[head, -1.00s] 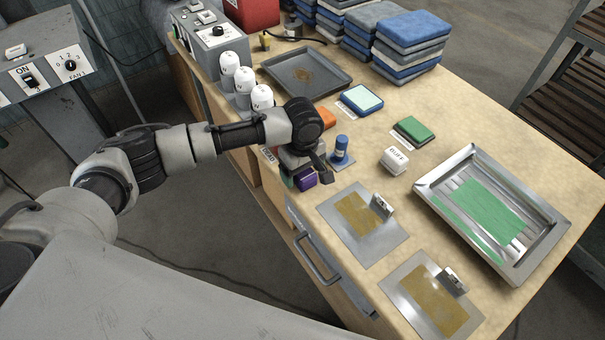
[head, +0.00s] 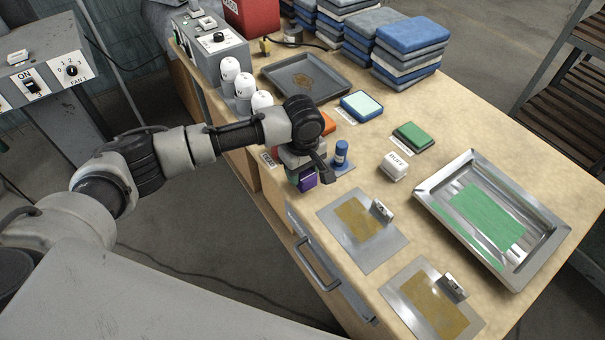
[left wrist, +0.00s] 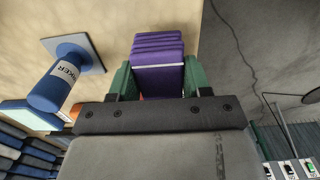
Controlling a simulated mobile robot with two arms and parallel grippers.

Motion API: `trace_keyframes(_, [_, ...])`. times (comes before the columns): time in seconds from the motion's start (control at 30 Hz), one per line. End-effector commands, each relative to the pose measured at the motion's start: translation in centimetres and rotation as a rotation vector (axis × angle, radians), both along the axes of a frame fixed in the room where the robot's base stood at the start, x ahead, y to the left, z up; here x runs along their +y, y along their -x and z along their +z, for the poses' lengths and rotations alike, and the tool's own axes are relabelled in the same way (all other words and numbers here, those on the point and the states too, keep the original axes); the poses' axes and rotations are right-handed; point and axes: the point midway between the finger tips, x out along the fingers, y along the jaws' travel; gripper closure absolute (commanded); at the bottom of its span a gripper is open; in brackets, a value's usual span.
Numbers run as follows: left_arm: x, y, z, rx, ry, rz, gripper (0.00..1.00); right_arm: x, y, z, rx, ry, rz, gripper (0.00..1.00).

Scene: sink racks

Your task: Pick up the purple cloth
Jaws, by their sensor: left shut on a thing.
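The purple cloth (left wrist: 158,62) is a folded bundle with a pale band, seen in the left wrist view between the green fingers of my left gripper (left wrist: 160,80). My left gripper is shut on it. In the head view the purple cloth (head: 307,182) shows small under my left gripper (head: 303,178), at the left edge of the wooden worktable (head: 375,130). I cannot tell whether the cloth still touches the tabletop. My right gripper is not in view.
A blue marker stand (head: 341,155) is just right of the gripper. An orange item (head: 328,122), a blue pad (head: 361,105), a white buff block (head: 395,166) and metal plates (head: 362,228) lie nearby. White bottles (head: 245,85) stand behind the arm. A steel tray (head: 455,180) is at right.

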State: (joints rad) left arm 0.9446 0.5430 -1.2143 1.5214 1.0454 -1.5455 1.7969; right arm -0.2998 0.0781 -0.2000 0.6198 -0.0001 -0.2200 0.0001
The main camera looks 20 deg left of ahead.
Motion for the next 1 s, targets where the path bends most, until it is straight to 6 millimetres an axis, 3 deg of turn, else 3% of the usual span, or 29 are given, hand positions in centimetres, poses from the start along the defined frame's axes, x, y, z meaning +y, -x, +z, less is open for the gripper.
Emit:
trace_keyframes(0.1, [-0.1, -0.1, 2.4, -0.003, 0.003, -0.001, 0.75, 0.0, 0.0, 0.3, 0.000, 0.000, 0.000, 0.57])
trace_keyframes(0.4, [-7.1, -0.7, 6.3, -0.002, 0.004, -0.005, 0.75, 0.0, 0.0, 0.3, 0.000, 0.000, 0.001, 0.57])
trace_keyframes(0.6, [-10.3, -1.1, 8.2, 0.000, 0.003, -0.002, 0.75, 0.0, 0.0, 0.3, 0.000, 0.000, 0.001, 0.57])
trace_keyframes(1.0, [-11.6, -1.3, 9.0, -0.001, 0.001, 0.001, 0.75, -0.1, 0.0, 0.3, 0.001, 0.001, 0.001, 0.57])
